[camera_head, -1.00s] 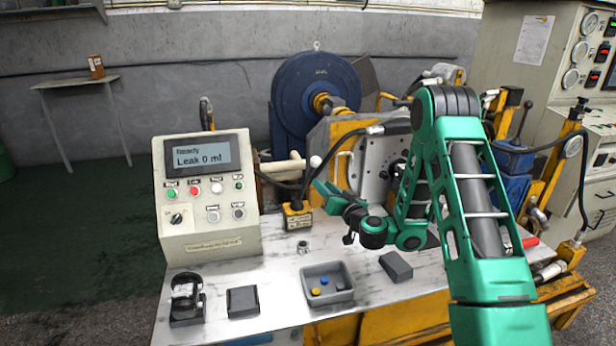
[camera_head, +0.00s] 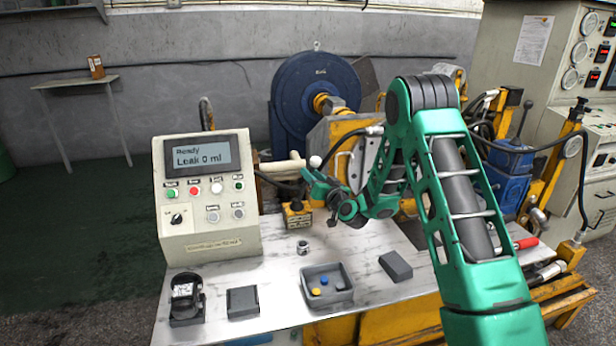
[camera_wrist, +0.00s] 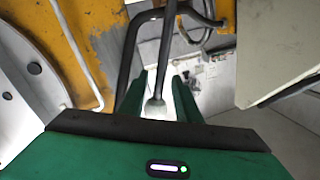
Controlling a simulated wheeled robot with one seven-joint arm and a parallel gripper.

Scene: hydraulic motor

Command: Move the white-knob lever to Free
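The white-knob lever shows its round white knob (camera_head: 315,161) in the head view, just above my fingertips. Its yellow base block (camera_head: 297,214) stands on the bench below, and part of the shaft is hidden by my gripper. My gripper (camera_head: 313,184) is beside the lever, below the knob. In the wrist view my green fingers (camera_wrist: 159,98) are spread apart. A dark rod with a pale end (camera_wrist: 155,107) shows in the gap between them; it looks like the lever, but I cannot tell if a finger touches it.
The control box (camera_head: 205,190) reads "Ready, Leak 0 ml" at the left. A grey tray (camera_head: 328,300) with small coloured pieces and a dark block (camera_head: 396,266) lie in front on the bench. The yellow housing (camera_wrist: 55,45) and a bent dark pipe (camera_wrist: 128,60) are close to my gripper.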

